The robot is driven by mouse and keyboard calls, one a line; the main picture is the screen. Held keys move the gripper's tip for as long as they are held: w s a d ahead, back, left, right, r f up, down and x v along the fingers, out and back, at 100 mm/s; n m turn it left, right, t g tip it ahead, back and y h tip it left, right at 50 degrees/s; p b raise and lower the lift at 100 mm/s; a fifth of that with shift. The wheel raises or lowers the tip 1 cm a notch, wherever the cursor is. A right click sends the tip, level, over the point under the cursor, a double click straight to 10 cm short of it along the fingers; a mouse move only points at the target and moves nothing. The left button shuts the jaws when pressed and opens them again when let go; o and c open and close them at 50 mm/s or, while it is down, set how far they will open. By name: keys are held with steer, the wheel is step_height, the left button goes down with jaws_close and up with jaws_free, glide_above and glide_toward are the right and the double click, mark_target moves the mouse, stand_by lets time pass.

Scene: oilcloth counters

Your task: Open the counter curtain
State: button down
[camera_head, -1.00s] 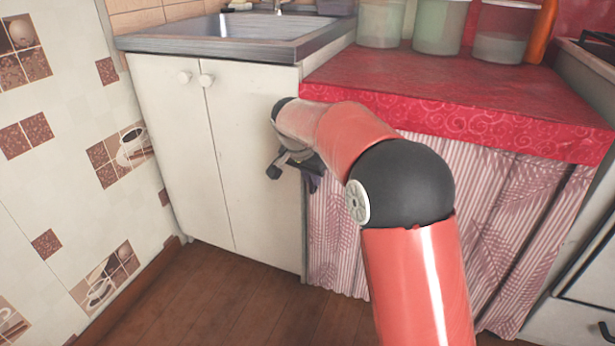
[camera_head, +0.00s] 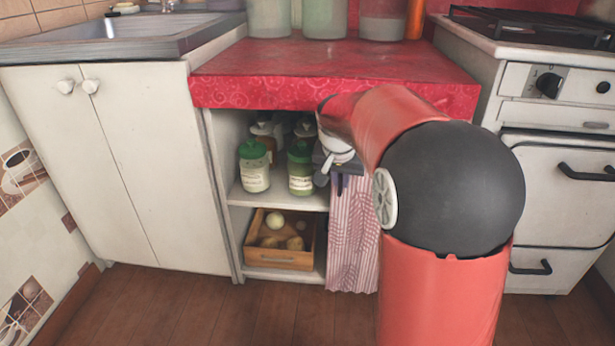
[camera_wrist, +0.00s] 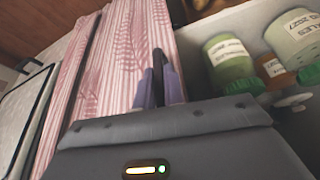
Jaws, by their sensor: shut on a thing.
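The pink striped curtain (camera_head: 351,240) hangs under the red counter (camera_head: 330,88), bunched toward the right. The left part of the space behind it stands uncovered; my arm hides the curtain's right part. My gripper (camera_head: 340,184) is at the curtain's left edge, just below the counter front. In the wrist view my gripper (camera_wrist: 160,88) is shut on the edge of the curtain (camera_wrist: 112,75), which runs to the left of the fingers.
Uncovered shelves hold green-lidded jars (camera_head: 254,168) above and a wooden crate (camera_head: 280,258) with round items below. A white cabinet (camera_head: 120,165) stands at left, a stove (camera_head: 560,170) at right. The floor (camera_head: 200,305) in front is clear.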

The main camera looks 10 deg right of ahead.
steer(key=shift+s+d, duration=0.25)
steer(key=shift+d, duration=0.45)
steer(key=shift+s+d, duration=0.25)
steer(key=shift+d, duration=0.5)
steer(key=shift+s+d, duration=0.25)
steer(key=shift+d, duration=0.45)
steer(key=c, duration=1.5)
jaws_free()
steer(key=shift+p+v, duration=0.85)
steer(key=shift+v, duration=3.05)
